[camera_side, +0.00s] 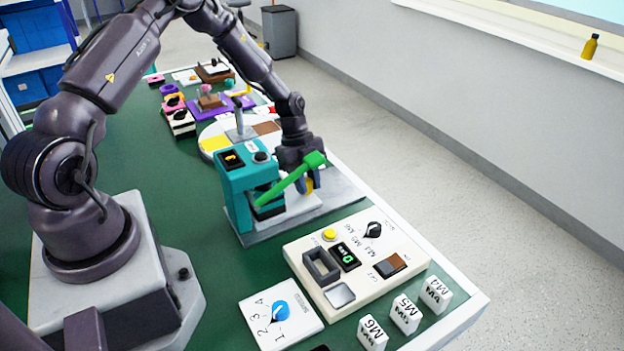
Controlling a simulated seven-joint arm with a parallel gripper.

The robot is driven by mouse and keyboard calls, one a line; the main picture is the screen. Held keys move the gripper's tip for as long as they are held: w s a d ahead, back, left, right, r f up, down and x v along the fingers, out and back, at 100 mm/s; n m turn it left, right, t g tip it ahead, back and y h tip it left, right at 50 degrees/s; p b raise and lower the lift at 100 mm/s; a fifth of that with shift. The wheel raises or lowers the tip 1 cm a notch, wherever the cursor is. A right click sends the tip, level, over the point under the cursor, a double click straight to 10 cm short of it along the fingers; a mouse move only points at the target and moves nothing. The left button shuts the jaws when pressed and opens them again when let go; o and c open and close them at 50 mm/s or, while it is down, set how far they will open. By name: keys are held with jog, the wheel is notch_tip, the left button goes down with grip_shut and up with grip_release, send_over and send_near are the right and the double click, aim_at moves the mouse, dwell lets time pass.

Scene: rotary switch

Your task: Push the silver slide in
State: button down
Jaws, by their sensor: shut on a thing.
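The teal press-like machine (236,196) stands on a grey base plate near the table's right edge. The silver slide (293,208) lies low on this plate and extends out to the right from under the machine. My gripper (308,187) points down at the slide's outer end, behind the green lever (290,180). Its fingers are shut around a small yellowish part there, which looks like the slide's handle. The lever and the fingers hide most of the contact. The lever slants up to the right from the machine and ends in a green block close to my gripper.
A cream control panel (300,262) with buttons and a dial is in front of the machine. A white card with a blue knob (281,310) and several white labelled blocks (405,314) are nearer. A round turntable (214,143) and small colourful devices stand behind.

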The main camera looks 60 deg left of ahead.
jog(key=shift+s, duration=0.3)
jog(key=c, duration=1)
grip_release()
jog(key=shift+o, duration=0.2)
jog(key=shift+w, duration=0.1)
jog(key=v, duration=1.3)
jog(key=shift+w+r, duration=0.1)
